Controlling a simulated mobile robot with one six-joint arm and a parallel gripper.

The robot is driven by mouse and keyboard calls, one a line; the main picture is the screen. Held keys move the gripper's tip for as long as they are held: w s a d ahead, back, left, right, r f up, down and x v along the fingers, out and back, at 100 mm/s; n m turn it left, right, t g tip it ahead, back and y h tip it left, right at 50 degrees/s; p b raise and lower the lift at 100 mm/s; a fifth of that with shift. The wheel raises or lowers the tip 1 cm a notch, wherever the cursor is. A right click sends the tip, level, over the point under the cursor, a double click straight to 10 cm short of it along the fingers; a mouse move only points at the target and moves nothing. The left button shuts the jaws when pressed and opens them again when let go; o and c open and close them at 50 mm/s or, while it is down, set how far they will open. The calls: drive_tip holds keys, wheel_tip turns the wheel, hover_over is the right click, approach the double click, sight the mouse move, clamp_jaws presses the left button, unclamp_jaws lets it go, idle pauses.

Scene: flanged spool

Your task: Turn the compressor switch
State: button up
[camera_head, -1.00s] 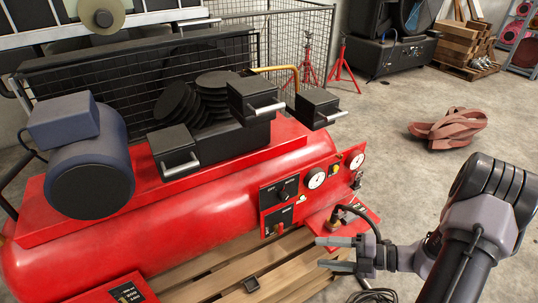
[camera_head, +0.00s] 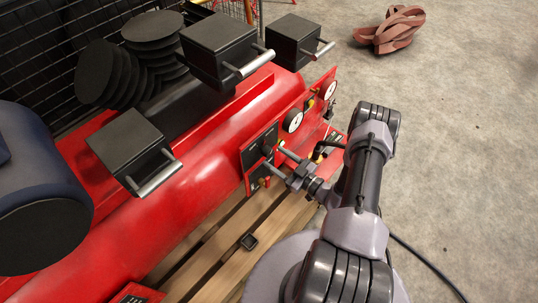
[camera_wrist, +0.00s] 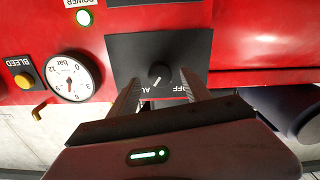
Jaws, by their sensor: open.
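The compressor switch is a small round black knob (camera_wrist: 159,74) with a white mark, on a dark panel (camera_wrist: 130,50) on the red compressor. The wrist view shows the panel upside down, with OFF below right of the knob and a partly hidden label below left. The white mark slants to the lower left there. My gripper (camera_wrist: 162,88) is open, its two fingers reaching toward the panel, one on each side of the knob. I cannot tell whether they touch it. In the head view my gripper (camera_head: 271,160) is close to the knob (camera_head: 267,149).
A pressure gauge (camera_wrist: 70,78) and a yellow bleed button (camera_wrist: 24,82) sit beside the panel. The red tank (camera_head: 190,185) rests on wooden slats (camera_head: 215,250). Black boxes with metal handles (camera_head: 135,150) jut out above. Open concrete floor (camera_head: 460,170) lies to the right.

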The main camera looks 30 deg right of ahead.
sight(270, 154)
drive_tip(key=shift+b+x, duration=0.3)
drive_tip(key=shift+x, duration=1.65)
clamp_jaws()
drive_tip(key=shift+n, duration=0.3)
drive_tip(key=n, duration=0.6)
drive_tip(key=shift+b, duration=0.3)
drive_tip(key=n, duration=0.7)
drive_tip(key=shift+n, duration=0.3)
unclamp_jaws()
